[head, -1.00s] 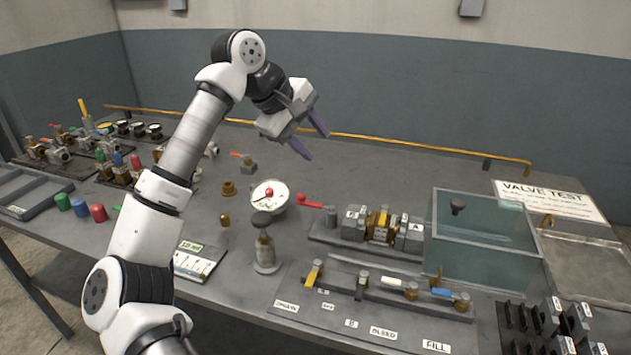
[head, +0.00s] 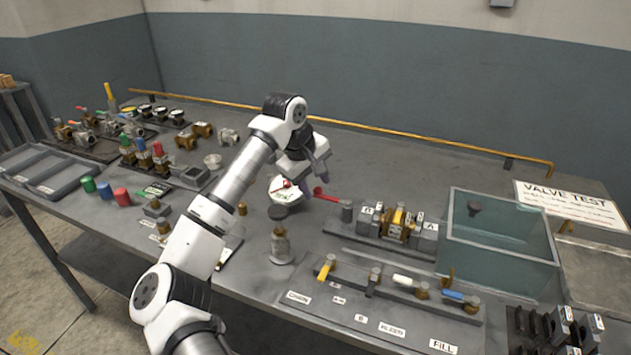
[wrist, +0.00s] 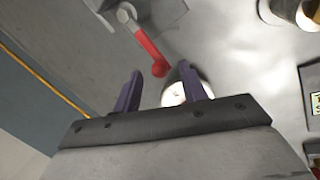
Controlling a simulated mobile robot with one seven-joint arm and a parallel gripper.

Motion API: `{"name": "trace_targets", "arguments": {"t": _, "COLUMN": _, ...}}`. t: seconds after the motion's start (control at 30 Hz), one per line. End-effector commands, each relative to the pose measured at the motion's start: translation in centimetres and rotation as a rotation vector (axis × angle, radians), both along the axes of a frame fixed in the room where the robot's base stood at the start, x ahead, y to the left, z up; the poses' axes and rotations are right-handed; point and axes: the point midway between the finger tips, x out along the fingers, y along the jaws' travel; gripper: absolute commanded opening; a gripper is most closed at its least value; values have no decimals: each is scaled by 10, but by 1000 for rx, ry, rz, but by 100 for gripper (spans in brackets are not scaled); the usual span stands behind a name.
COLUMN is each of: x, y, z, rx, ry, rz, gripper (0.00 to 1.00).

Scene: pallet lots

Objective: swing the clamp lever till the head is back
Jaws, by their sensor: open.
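The clamp lever (head: 328,196) is a red bar with a round knob at its left end, at the left of the grey clamp fixture (head: 345,240). Its other end meets a grey post. A brass valve body (head: 396,224) sits between the grey blocks of the fixture. In the wrist view the lever (wrist: 147,47) runs from its grey pivot down to the knob, which appears between my fingertips. My gripper (head: 315,178) is open above and just left of the knob; the wrist view shows both purple fingers (wrist: 160,72) apart. I cannot tell whether they touch it.
A white dial gauge (head: 285,186) stands under and beside my gripper. A bottle-like fitting (head: 281,246) stands nearer. A glass-walled tank (head: 500,238) is to the right, and a row of coloured valve handles (head: 400,285) lies in front. The bench behind the fixture is clear.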

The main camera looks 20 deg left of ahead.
Motion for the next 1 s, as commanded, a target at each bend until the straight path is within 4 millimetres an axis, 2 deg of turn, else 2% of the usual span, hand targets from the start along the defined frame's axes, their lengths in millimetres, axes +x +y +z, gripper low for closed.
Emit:
{"name": "trace_targets", "arguments": {"t": 0.13, "x": 2, "y": -2, "z": -8, "rx": 0, "ry": -1, "rz": 0, "gripper": 42}}
{"name": "trace_targets", "arguments": {"t": 0.4, "x": 3, "y": -2, "z": -10, "rx": 0, "ry": -1, "rz": 0, "gripper": 42}}
{"name": "trace_targets", "arguments": {"t": 0.73, "x": 3, "y": -2, "z": -9, "rx": 0, "ry": -2, "rz": -1, "gripper": 0}}
{"name": "trace_targets", "arguments": {"t": 1.0, "x": 4, "y": -3, "z": -9, "rx": -1, "ry": -3, "rz": 0, "gripper": 0}}
